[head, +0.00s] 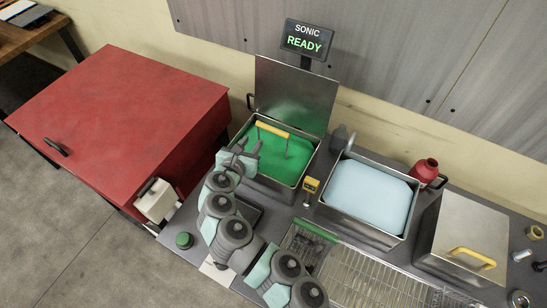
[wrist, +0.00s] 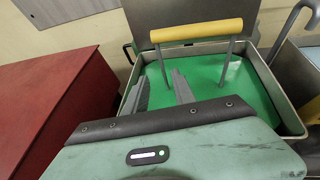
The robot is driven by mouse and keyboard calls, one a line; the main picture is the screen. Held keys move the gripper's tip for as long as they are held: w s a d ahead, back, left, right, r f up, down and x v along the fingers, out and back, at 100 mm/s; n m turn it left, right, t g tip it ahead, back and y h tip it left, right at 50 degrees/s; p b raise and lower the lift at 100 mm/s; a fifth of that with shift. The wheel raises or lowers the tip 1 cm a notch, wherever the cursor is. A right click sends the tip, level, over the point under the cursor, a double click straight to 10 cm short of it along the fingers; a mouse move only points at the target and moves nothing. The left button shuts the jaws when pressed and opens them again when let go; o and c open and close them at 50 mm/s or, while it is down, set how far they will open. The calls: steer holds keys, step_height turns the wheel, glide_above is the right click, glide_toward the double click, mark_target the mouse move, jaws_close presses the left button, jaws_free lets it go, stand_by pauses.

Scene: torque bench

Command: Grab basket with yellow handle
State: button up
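The yellow handle bar (head: 273,128) stands on two thin grey posts above green liquid (head: 272,160) in an open metal tank at the centre. The basket body below the posts is hidden by the liquid. The yellow bar also shows large in the wrist view (wrist: 197,31). My gripper (head: 248,148) is at the left side of this tank, near the bar's left end. In the wrist view my gripper's two grey fingers (wrist: 160,88) are apart, with green liquid showing between them. They point toward the handle and do not touch it.
The tank's raised lid (head: 294,92) stands behind it. A tank of pale blue liquid (head: 368,193) is to the right. Farther right, a closed metal lid (head: 470,218) has another yellow handle (head: 472,257). A wire rack (head: 365,285) is in front, and a red cabinet (head: 120,110) stands left.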

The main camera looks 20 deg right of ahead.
steer(key=x, duration=0.3)
steer(key=shift+w+d+f, duration=0.15)
steer(key=x, duration=0.2)
steer(key=b+x, duration=0.1)
steer(key=x, duration=0.1)
steer(key=shift+s+d+f+b, duration=0.15)
steer(key=shift+s+d+b, duration=0.05)
steer(key=shift+s+b, duration=0.1)
steer(key=shift+w+d+f, duration=0.2)
steer(key=shift+w+d, duration=0.1)
steer(key=shift+w, duration=0.15)
steer(key=shift+c, duration=0.3)
jaws_close()
stand_by(0.5)
